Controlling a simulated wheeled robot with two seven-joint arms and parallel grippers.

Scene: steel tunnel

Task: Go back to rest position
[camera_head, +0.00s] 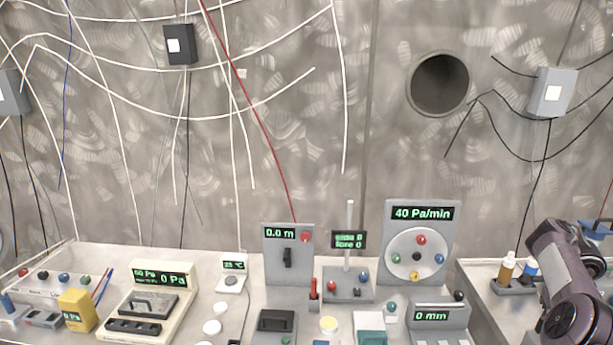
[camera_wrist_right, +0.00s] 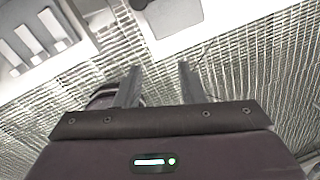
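My right gripper (camera_wrist_right: 159,78) shows in the right wrist view. Its two fingers stand apart with nothing between them, over a metal grating floor. My right arm's purple-grey links show at the right edge of the head view, in front of the right-hand table; its gripper cannot be made out there. My left arm and left gripper are in neither view.
A long table carries several instruments, including a 40 Pa/min dial panel (camera_head: 422,241), a 0.0 m panel (camera_head: 289,254) and a yellow meter (camera_head: 77,310). Small bottles (camera_head: 507,268) stand in a holder near my right arm. Cables hang on the wall behind.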

